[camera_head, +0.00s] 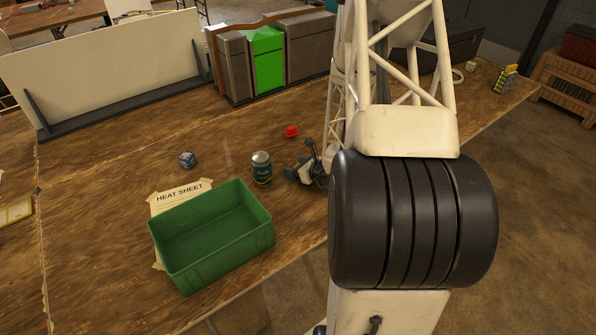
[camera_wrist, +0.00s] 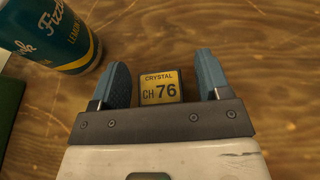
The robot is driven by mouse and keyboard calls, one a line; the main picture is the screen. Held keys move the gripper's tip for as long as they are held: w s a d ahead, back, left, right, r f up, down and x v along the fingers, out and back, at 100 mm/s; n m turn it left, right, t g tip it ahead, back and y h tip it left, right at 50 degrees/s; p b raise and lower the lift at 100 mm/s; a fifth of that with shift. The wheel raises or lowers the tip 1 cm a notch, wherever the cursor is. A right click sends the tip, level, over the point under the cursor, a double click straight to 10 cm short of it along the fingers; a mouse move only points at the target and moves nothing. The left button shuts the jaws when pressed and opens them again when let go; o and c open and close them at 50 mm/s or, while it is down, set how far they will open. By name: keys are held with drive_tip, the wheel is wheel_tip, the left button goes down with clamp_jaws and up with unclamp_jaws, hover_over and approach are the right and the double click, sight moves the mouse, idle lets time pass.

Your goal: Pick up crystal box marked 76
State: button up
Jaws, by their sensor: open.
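The crystal box marked "CRYSTAL CH 76" (camera_wrist: 161,90) shows in the wrist view, with a yellow label and dark edges. My gripper (camera_wrist: 161,62) is open, with one blue finger on each side of the box in the picture. There is a gap between the box and each finger. Its lower edge is cut off by the gripper body, and I cannot tell how far below the fingertips it lies. In the head view my gripper (camera_head: 300,175) is low over the wooden table, right of the can. I cannot make out the box there.
A teal drink can (camera_head: 262,170) stands close left of my gripper; it also shows in the wrist view (camera_wrist: 50,35).

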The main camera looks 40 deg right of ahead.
idle(0.4)
drive_tip(key=c, duration=1)
drive_tip(key=shift+r, duration=0.1)
drive_tip(key=shift+r, duration=1.4)
drive_tip(key=shift+s+r, duration=0.15)
drive_tip(key=shift+r, duration=0.2)
drive_tip(key=s+a, duration=0.2)
drive_tip(key=s, duration=0.2)
drive_tip(key=s+a+r, duration=0.1)
drive_tip(key=s+a, duration=0.1)
drive_tip(key=s, duration=0.3)
drive_tip(key=s+a, duration=0.3)
drive_tip(key=s, duration=0.2)
drive_tip(key=shift+r, duration=0.15)
